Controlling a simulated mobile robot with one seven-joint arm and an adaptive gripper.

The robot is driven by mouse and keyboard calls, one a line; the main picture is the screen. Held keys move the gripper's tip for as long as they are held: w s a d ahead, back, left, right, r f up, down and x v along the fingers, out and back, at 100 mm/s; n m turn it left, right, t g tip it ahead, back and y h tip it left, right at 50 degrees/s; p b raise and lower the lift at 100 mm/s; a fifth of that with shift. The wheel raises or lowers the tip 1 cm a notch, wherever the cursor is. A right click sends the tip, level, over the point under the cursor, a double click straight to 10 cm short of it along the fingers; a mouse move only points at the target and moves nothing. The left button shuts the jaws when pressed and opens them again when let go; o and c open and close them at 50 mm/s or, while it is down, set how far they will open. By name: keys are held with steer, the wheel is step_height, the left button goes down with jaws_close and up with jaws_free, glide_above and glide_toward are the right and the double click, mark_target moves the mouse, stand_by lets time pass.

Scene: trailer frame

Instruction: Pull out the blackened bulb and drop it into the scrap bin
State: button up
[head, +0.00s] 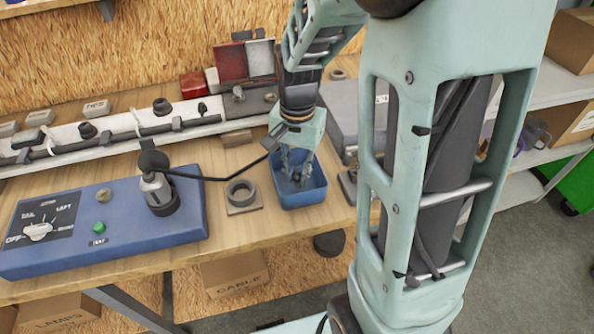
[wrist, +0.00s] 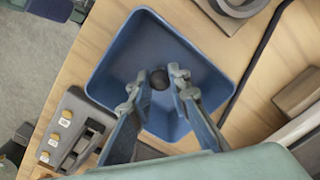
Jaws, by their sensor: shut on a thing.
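The blackened bulb, a small dark round thing (wrist: 159,79), sits between the fingertips of my gripper (wrist: 160,84) in the wrist view. My gripper is shut on it. In the head view my gripper (head: 296,168) points down into the blue scrap bin (head: 304,199), with the bulb low between its fingers and partly hidden. The bin also fills the middle of the wrist view (wrist: 112,72), and no other thing shows in it. How far the bulb is above the bin's floor I cannot tell.
A blue control box (head: 100,238) with a dial and a socket post (head: 157,188) stands at left, a black cable running from it toward the bin. A ring on a square base (head: 242,195) is just left of the bin. A grey case (head: 340,112) stands behind right.

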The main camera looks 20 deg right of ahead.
steer(key=shift+f, duration=0.2)
stand_by(0.4)
stand_by(0.3)
steer(key=o, duration=1.3)
steer(key=shift+r, duration=0.15)
steer(key=shift+r+p, duration=2.75)
steer(key=shift+r, duration=0.7)
